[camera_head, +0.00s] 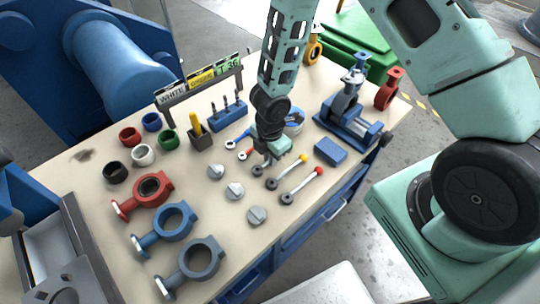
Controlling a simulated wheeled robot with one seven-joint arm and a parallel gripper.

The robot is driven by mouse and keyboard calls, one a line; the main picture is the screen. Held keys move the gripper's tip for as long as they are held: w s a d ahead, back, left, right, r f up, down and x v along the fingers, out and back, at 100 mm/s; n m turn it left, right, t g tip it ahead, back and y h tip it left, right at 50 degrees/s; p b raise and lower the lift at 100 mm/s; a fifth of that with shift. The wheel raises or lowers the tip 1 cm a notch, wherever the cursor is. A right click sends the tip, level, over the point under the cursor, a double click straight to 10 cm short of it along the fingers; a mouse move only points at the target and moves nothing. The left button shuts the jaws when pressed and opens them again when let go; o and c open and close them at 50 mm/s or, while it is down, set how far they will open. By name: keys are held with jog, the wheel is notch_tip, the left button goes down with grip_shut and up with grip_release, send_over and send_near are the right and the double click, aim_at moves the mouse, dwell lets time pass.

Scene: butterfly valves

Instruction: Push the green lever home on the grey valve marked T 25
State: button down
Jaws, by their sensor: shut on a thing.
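My gripper (268,160) is low over the middle of the bench, among the small levers. It is shut on what looks like a lever; a grey hub (257,170) shows just below the fingers. The handle and its colour are hidden by the gripper, and no green knob shows. A grey valve body (201,258) lies flat at the near edge of the bench. Another greyish valve (347,95) stands upright in the blue vise (345,122) at right, apart from my gripper. No T 25 mark is readable on either.
A yellow-knobbed lever (292,173) and a red-knobbed lever (305,185) lie right of my gripper. Grey discs (235,191), coloured rings (143,154), and red (148,194) and blue (170,228) valve bodies lie left. A sign rack (200,82) and blue tool holder (228,117) stand behind.

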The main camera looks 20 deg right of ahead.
jog(key=shift+r, duration=0.1)
dwell(0.3)
jog(key=shift+r+p, duration=1.25)
jog(key=shift+r, duration=0.15)
